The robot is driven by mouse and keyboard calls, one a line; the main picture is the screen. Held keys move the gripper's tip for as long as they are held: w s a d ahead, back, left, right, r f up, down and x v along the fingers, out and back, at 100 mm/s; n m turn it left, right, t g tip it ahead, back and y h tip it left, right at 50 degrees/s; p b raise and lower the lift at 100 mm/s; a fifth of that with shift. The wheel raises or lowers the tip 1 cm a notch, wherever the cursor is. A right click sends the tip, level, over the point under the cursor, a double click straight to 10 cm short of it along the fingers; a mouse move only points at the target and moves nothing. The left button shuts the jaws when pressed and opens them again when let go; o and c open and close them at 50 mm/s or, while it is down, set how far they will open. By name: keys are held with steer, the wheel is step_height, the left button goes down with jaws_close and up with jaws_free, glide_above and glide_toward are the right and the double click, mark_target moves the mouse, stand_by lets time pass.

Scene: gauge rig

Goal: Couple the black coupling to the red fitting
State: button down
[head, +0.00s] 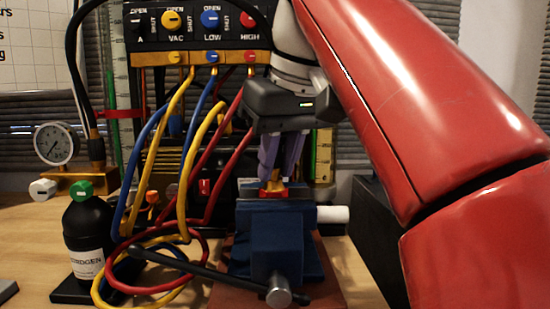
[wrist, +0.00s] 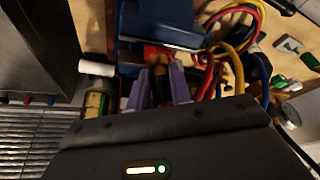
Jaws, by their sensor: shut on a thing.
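The red fitting (head: 274,191) is held in the top of the blue vise (head: 270,225); it also shows in the wrist view (wrist: 155,51). My gripper (head: 274,176) points down just above it, its purple fingers shut on the black coupling (wrist: 159,90). The coupling shows as a dark body between the fingers in the wrist view; in the head view the fingers mostly hide it. A brass part (wrist: 158,69) lies between coupling and fitting. Coupling and fitting look in line and very close. I cannot tell whether they are seated together.
A manifold (head: 200,35) with knobs stands behind, with yellow, blue and red hoses (head: 185,200) looping down left of the vise. A black bottle (head: 87,235) and a pressure gauge (head: 55,143) stand at left. A white cylinder (head: 332,214) sticks out right of the vise.

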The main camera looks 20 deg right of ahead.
steer(key=c, duration=0.9)
jaws_free()
steer(key=shift+o, duration=0.2)
steer(key=shift+r, duration=0.15)
